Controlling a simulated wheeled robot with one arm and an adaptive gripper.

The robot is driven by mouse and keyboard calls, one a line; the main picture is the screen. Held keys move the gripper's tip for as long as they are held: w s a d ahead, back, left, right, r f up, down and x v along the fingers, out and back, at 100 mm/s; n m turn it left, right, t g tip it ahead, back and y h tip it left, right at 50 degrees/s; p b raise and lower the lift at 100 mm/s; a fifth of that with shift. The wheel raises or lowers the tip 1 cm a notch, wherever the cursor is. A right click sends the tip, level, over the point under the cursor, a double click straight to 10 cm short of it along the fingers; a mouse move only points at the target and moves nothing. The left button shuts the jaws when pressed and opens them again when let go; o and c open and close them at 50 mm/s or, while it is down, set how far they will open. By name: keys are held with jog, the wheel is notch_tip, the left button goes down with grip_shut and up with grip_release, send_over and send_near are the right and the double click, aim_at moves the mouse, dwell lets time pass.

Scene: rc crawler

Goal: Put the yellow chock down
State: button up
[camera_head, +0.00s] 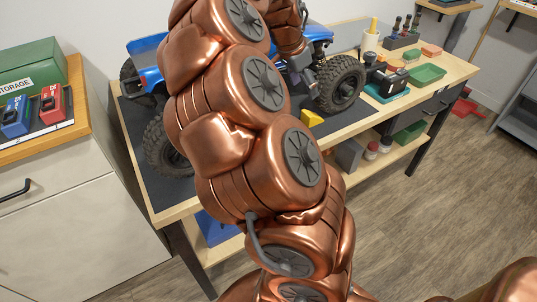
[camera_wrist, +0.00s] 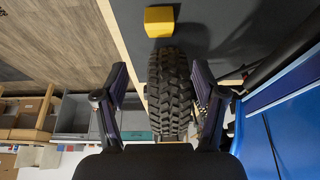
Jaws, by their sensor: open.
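The chock is clear of both fingers.
The crawler's right wheel (camera_head: 340,84) and blue body (camera_wrist: 290,125) are close to my gripper. A green tray (camera_head: 426,73), a charger-like device (camera_head: 386,80) and a holder with pens (camera_head: 371,38) stand to the right. A storage box (camera_head: 32,66) is at left.

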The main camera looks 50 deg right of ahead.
jog(key=s+a+f+n+y, duration=0.15)
jog(key=a+n, duration=0.35)
jog(key=a, duration=0.6)
jog(key=s+a+f+n+y, duration=0.15)
jog(key=a+n, duration=0.25)
jog(key=a, duration=0.7)
jog(key=s+a+f+n+g, duration=0.1)
jog(key=s+a+f+n, duration=0.2)
jog(key=s+a+n, duration=0.3)
jog(key=s+a+f+n+y, duration=0.1)
jog(key=s+a+f+n, duration=0.3)
jog(key=a, duration=0.5)
jog(key=s+n, duration=0.2)
jog(key=s, duration=0.1)
jog(key=shift+a+g, duration=0.35)
jog(key=shift+g, duration=0.05)
jog(key=shift+f, duration=0.1)
